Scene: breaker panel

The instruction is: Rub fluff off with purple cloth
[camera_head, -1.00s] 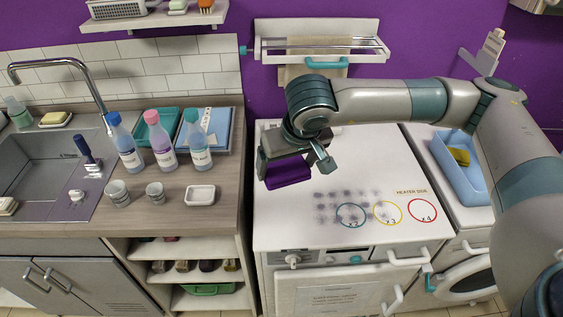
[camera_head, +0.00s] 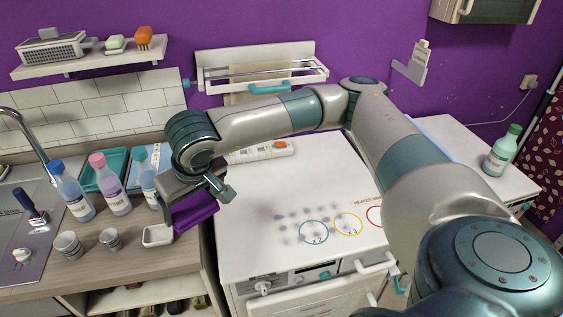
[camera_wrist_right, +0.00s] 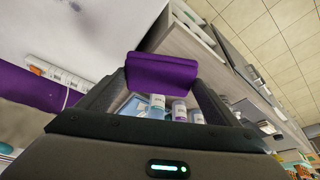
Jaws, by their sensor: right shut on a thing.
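The purple cloth (camera_head: 195,210) hangs from my right gripper (camera_head: 200,194), which is shut on it. In the right wrist view the cloth (camera_wrist_right: 162,75) spans between the two fingertips. The gripper and cloth are over the gap between the wooden counter and the white appliance, left of the appliance top (camera_head: 255,245). The fluff (camera_head: 300,220) shows as grey smudges on that white top, near the coloured rings, to the right of the cloth and apart from it. My left gripper is not in view.
Bottles (camera_head: 116,192), two cups (camera_head: 68,245) and a white soap dish (camera_head: 158,235) stand on the counter close to the gripper. A power strip (camera_head: 262,152) is at the appliance's back edge. A green bottle (camera_head: 502,150) stands far right. The appliance top is otherwise clear.

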